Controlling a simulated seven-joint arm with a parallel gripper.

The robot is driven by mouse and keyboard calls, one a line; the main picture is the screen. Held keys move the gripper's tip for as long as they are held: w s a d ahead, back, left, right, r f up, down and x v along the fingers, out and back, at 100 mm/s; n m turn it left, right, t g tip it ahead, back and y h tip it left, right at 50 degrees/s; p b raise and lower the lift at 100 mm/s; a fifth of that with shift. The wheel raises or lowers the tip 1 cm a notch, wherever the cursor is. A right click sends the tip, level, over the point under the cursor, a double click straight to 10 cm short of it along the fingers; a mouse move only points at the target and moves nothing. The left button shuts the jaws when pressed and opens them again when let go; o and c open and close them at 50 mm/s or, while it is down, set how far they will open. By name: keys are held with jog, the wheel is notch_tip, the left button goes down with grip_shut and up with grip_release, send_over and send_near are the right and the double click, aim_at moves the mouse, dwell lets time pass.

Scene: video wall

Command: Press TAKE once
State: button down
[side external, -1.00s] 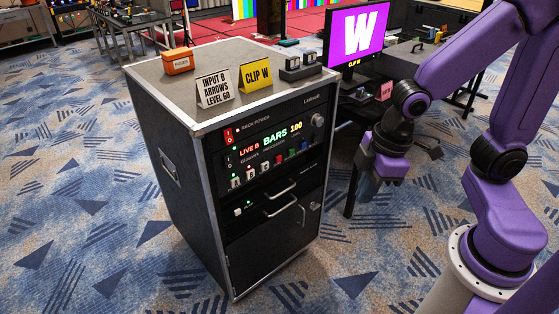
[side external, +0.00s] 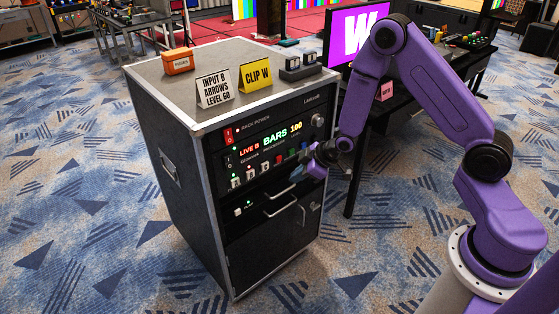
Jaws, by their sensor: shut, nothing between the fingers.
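The rack panel (side external: 266,142) on the front of the black case shows "LIVE B" in red and "BARS 100" in green and yellow. Below the display is a row of small buttons. I cannot read which one is TAKE.
Drawer handles (side external: 281,192) stick out below the panel. A monitor (side external: 349,38) showing W stands behind my arm.

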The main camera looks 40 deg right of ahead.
aim_at(278, 159)
jog(key=w+d+f+m+t, duration=0.1)
jog(key=w+d+f+t, duration=0.1)
jog(key=d+f, duration=0.4)
jog(key=shift+d, duration=0.3)
jog(key=shift+w, duration=0.15)
jog(key=w, duration=0.8)
jog(key=shift+w, duration=0.35)
jog(key=shift+w, duration=0.1)
dwell(1.7)
jog(key=shift+w, duration=0.35)
jog(key=shift+w, duration=0.45)
dwell(1.0)
jog(key=shift+s, duration=0.9)
